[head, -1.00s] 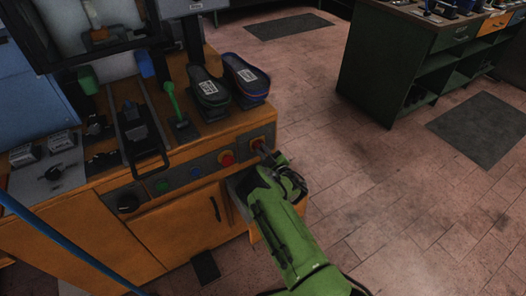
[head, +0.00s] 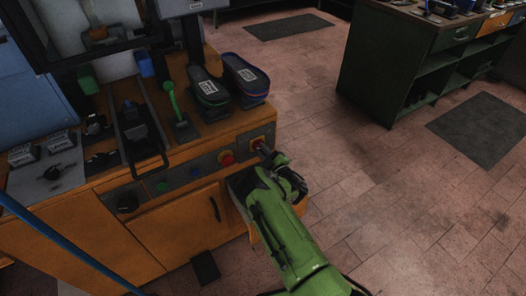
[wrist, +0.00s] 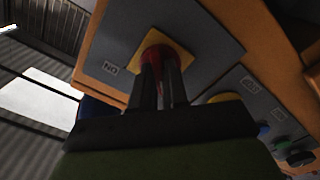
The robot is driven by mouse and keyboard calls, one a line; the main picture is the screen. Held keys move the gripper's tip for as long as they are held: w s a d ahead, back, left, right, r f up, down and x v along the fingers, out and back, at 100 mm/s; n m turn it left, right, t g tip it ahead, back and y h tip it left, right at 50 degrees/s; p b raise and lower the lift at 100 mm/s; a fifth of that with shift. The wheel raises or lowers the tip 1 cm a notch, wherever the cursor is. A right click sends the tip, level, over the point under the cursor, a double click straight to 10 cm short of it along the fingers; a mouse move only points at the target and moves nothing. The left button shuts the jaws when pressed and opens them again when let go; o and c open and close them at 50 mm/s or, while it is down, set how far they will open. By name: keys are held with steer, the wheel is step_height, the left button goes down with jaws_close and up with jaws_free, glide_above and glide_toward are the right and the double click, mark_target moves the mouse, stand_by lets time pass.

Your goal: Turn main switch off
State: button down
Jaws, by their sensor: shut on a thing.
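The main switch (wrist: 158,50) is a red knob on a yellow square plate, set in the grey front panel of the machine. An "ON" label (wrist: 111,69) shows beside it in the wrist view, appearing upside down. My gripper (wrist: 160,72) has its two dark fingers shut on the red knob. In the head view my gripper (head: 264,152) reaches the right end of the panel, and its fingers hide most of the switch there. The knob's exact angle is hard to tell.
A red button (head: 227,158) on a yellow plate sits left of the switch. Blue (head: 195,172) and green (head: 162,186) buttons and a black knob (head: 127,203) follow further left. Shoe lasts (head: 208,88) stand on the bench top. Open floor (head: 350,180) lies to the right.

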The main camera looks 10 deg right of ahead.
steer(key=c, duration=1.1)
jaws_free()
steer(key=shift+c, duration=0.2)
steer(key=p+v, duration=1.4)
steer(key=v, duration=0.1)
steer(key=shift+s+p, duration=0.35)
steer(key=shift+d, duration=0.15)
steer(key=shift+w+r, duration=0.1)
